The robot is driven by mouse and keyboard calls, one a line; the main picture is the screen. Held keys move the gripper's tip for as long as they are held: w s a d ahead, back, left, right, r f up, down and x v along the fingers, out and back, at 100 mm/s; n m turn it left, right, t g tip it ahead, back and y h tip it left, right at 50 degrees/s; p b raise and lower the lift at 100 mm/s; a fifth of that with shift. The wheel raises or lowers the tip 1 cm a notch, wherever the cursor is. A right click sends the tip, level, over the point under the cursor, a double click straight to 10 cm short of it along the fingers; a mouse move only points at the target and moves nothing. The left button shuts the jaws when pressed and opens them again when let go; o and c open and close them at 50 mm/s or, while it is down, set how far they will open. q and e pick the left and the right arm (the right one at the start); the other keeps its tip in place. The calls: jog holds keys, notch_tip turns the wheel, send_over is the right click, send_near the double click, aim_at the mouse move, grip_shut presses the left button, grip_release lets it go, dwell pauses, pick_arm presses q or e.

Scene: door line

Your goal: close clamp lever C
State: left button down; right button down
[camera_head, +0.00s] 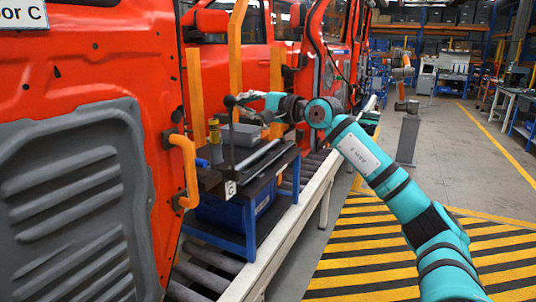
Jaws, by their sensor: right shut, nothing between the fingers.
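A white tag with the letter C (230,188) is fixed at the near end of a clamp fixture on a blue stand. A thin dark upright bar (232,145), which looks like clamp lever C, rises above the tag. My right gripper (240,100) is shut and empty, close to the top of this bar. I cannot tell whether it touches the bar. The gripper is small and dark here, and its fingertips are hard to make out. My left gripper is not in view.
A red door (85,75) with a grey panel fills the left, with an orange handle (185,170) at its edge. Orange uprights (195,95) stand behind the fixture. Striped floor (365,265) at right is clear.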

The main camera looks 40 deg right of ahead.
jog(key=shift+s+a+n, duration=0.15)
jog(key=shift+a+n, duration=0.25)
jog(key=shift+a, duration=0.05)
jog(key=shift+a, duration=0.1)
dwell(0.4)
